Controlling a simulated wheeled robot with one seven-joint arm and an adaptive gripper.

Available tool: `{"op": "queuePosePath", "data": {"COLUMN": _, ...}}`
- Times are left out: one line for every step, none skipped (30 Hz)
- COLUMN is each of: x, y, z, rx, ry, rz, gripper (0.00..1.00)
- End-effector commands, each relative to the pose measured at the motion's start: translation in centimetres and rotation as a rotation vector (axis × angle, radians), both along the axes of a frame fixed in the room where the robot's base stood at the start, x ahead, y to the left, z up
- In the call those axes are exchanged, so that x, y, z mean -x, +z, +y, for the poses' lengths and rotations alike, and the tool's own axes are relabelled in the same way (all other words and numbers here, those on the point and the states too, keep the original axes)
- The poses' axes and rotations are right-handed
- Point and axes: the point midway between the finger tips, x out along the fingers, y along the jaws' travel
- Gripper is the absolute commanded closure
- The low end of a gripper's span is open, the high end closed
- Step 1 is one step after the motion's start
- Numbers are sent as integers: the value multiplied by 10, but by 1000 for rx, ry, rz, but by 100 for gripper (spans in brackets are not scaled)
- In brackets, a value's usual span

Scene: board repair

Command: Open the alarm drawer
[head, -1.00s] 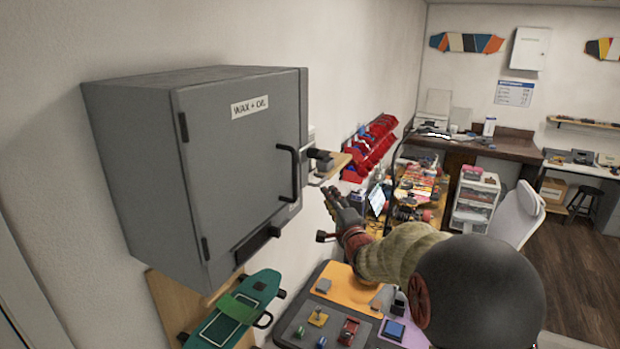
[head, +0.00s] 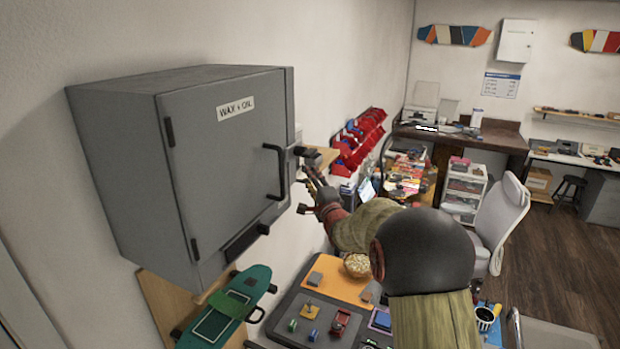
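My gripper (head: 312,178) reaches away from me toward the wall, just right of the grey cabinet's door handle. Its fingers are small and partly overlap in the head view, so I cannot tell how far apart they are. Just above the fingertips, a small dark handle-like part (head: 304,151) sticks out beside a light wooden shelf edge (head: 328,154). A pale unit (head: 298,133) behind it is mostly hidden by the grey cabinet. No drawer is clearly labelled as the alarm drawer. I cannot tell whether the fingers touch the dark part.
The grey "WAX + OIL" cabinet (head: 228,160) is shut and juts from the wall at left. Red bins (head: 360,140) hang beyond my gripper. A green skateboard (head: 222,312) and a tool-covered bench (head: 292,290) lie below. A white chair (head: 505,215) stands at right.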

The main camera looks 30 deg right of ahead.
Motion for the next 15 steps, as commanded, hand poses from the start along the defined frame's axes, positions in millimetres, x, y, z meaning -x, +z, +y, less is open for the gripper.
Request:
{"op": "queuePosePath", "data": {"x": -1, "y": 0, "z": 0, "rx": 0, "ry": 0, "rz": 0, "gripper": 73}}
{"op": "queuePosePath", "data": {"x": -1, "y": 0, "z": 0, "rx": 0, "ry": 0, "rz": 0, "gripper": 73}}
{"op": "queuePosePath", "data": {"x": -1, "y": 0, "z": 0, "rx": 0, "ry": 0, "rz": 0, "gripper": 73}}
{"op": "queuePosePath", "data": {"x": -1, "y": 0, "z": 0, "rx": 0, "ry": 0, "rz": 0, "gripper": 73}}
{"op": "queuePosePath", "data": {"x": 0, "y": 0, "z": 0, "rx": 0, "ry": 0, "rz": 0, "gripper": 73}}
{"op": "queuePosePath", "data": {"x": 0, "y": 0, "z": 0, "rx": 0, "ry": 0, "rz": 1, "gripper": 73}}
{"op": "queuePosePath", "data": {"x": 0, "y": 0, "z": 0, "rx": 0, "ry": 0, "rz": 1, "gripper": 74}}
{"op": "queuePosePath", "data": {"x": 0, "y": 0, "z": 0, "rx": 0, "ry": 0, "rz": 1, "gripper": 76}}
{"op": "queuePosePath", "data": {"x": 0, "y": 0, "z": 0, "rx": 0, "ry": 0, "rz": 1, "gripper": 78}}
{"op": "queuePosePath", "data": {"x": 0, "y": 0, "z": 0, "rx": 0, "ry": 0, "rz": 1, "gripper": 80}}
{"op": "queuePosePath", "data": {"x": 0, "y": 0, "z": 0, "rx": 0, "ry": 0, "rz": 1, "gripper": 82}}
{"op": "queuePosePath", "data": {"x": 0, "y": 0, "z": 0, "rx": 0, "ry": 0, "rz": 1, "gripper": 84}}
{"op": "queuePosePath", "data": {"x": 0, "y": 0, "z": 0, "rx": 0, "ry": 0, "rz": 1, "gripper": 86}}
{"op": "queuePosePath", "data": {"x": 0, "y": 0, "z": 0, "rx": 0, "ry": 0, "rz": 1, "gripper": 87}}
{"op": "queuePosePath", "data": {"x": 0, "y": 0, "z": 0, "rx": 0, "ry": 0, "rz": 1, "gripper": 90}}
